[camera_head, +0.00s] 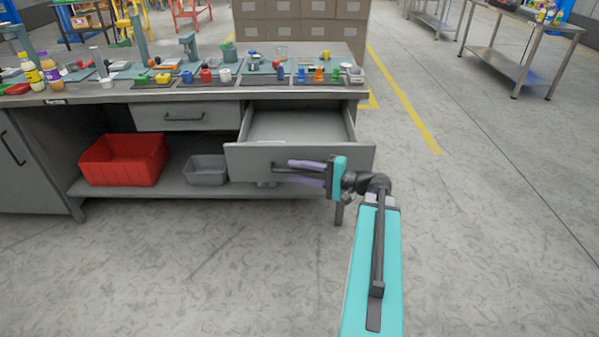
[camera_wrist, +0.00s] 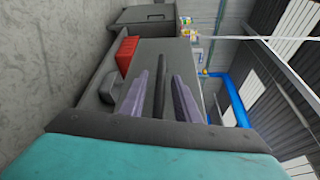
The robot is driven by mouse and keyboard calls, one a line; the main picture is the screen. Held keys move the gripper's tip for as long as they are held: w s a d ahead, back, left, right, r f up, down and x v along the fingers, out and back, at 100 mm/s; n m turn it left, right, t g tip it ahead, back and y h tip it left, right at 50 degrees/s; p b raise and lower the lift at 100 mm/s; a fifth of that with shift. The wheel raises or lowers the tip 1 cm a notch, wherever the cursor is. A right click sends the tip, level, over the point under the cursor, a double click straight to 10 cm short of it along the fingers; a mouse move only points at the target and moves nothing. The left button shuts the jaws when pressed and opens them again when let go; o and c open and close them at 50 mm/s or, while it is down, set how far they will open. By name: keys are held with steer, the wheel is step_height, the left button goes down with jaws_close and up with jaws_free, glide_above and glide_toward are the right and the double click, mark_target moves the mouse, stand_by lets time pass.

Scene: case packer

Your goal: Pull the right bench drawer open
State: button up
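The right bench drawer (camera_head: 234,158) is pulled out, with its grey interior showing in the head view. Its front also shows in the wrist view (camera_wrist: 172,52). My gripper (camera_head: 290,172) is at the drawer front from the right, its two purple fingers one above the other. In the wrist view my gripper (camera_wrist: 161,76) has its fingers spread on either side of the dark bar handle (camera_wrist: 160,84). A gap shows on both sides of the bar. Most of the handle is hidden by the fingers in the head view.
The left drawer (camera_head: 220,115) is shut. A red bin (camera_head: 125,160) and a grey bin (camera_head: 206,170) stand on the bench's lower shelf. Small coloured items crowd the bench top (camera_head: 130,96). The floor in front and to the right is clear.

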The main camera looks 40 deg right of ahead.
steer(key=shift+s+d, duration=0.1)
steer(key=shift+d, duration=0.05)
steer(key=shift+s+d, duration=0.3)
steer(key=shift+s, duration=0.15)
steer(key=v, duration=1.2)
steer(key=shift+s, duration=0.25)
